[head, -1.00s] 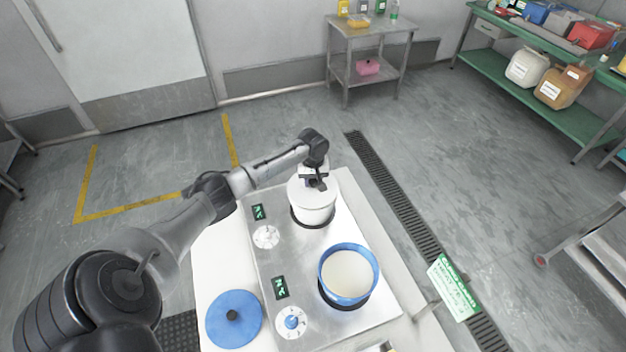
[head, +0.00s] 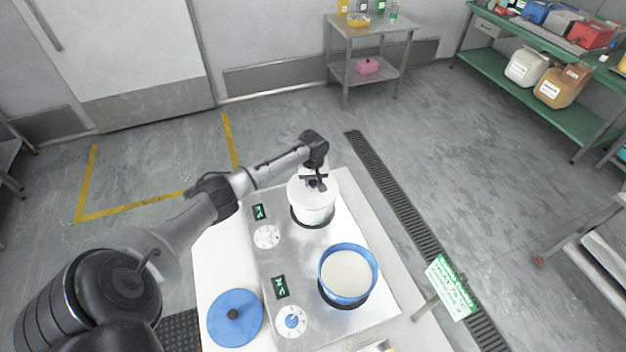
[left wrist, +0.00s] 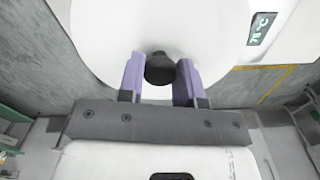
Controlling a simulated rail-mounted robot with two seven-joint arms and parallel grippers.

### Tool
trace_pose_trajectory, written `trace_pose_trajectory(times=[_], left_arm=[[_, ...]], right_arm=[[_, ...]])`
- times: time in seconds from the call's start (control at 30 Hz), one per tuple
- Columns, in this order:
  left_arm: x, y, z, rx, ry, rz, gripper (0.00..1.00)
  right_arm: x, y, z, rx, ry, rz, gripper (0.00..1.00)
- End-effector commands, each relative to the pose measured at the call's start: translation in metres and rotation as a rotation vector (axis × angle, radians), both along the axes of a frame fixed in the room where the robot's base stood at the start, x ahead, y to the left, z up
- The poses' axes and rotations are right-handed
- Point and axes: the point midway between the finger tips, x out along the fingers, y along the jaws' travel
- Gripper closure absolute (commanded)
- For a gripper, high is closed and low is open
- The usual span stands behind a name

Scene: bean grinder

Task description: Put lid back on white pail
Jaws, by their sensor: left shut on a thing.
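The white pail (head: 312,214) stands on the rear plate of the steel heater unit. Its white lid (head: 328,188) is at the pail's top, under my left gripper (head: 315,184). From this angle I cannot tell whether the lid sits fully on the rim or just above it. In the left wrist view, the purple fingers of my left gripper (left wrist: 160,75) are shut on the dark lid knob (left wrist: 159,68), and the white lid (left wrist: 150,25) fills the area behind it. My right gripper is not in view.
An open blue pail (head: 348,247) with pale contents stands on the front plate. A blue lid (head: 222,325) with a dark knob lies on the white counter (head: 222,262) at left. The heater unit (head: 283,235) has dials and green displays.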

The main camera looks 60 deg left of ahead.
Motion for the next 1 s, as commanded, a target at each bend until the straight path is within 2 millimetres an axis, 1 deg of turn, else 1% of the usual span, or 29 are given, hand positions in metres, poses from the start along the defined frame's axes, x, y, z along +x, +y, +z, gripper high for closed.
trace_pose_trajectory(times=[0.57, 1.0], left_arm=[[0.0, 0.0002, 0.0001, 0.001, 0.0, 0.0, 0.92], [0.0002, 0.0007, -0.0013, 0.001, 0.0, -0.001, 0.92]], right_arm=[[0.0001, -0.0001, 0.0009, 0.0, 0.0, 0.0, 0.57], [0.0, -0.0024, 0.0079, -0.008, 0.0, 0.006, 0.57]])
